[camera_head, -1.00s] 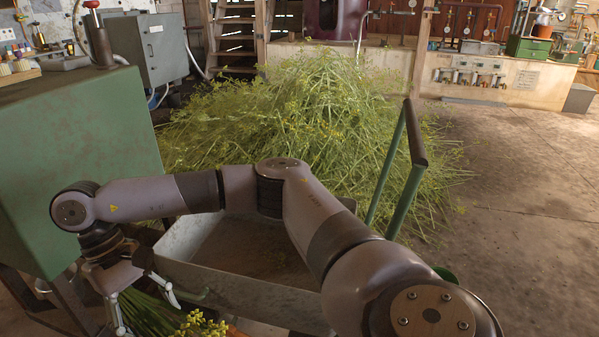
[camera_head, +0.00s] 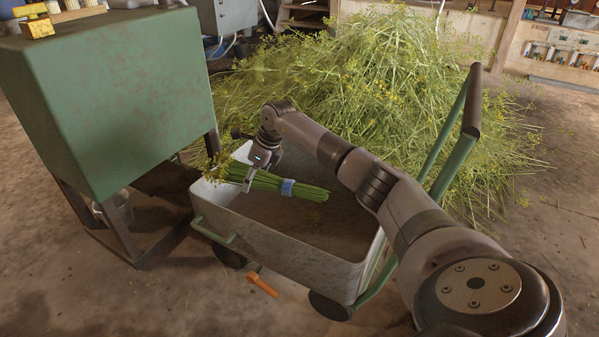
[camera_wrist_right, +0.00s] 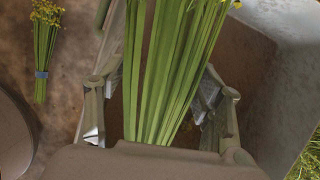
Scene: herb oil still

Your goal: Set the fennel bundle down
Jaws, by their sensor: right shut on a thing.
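The fennel bundle (camera_head: 309,191), green stems with a blue band and yellow flowers at the left end, is held over the grey metal cart tub (camera_head: 275,248). My right gripper (camera_head: 248,182) is shut on the bundle left of the band. The bundle lies roughly level near the tub's left side, its flowers by the left rim. I cannot tell whether it touches the tub. In the right wrist view, stems (camera_wrist_right: 165,75) run between the fingers. Another banded bundle (camera_wrist_right: 43,50) lies on the brown ground at left there. My left gripper is out of view.
A green cabinet (camera_head: 115,95) on legs stands left of the cart. A large heap of cut fennel (camera_head: 350,75) lies behind it. The cart's green handle (camera_head: 455,135) rises at right. An orange lever (camera_head: 262,284) is low at the front. The floor at front left is clear.

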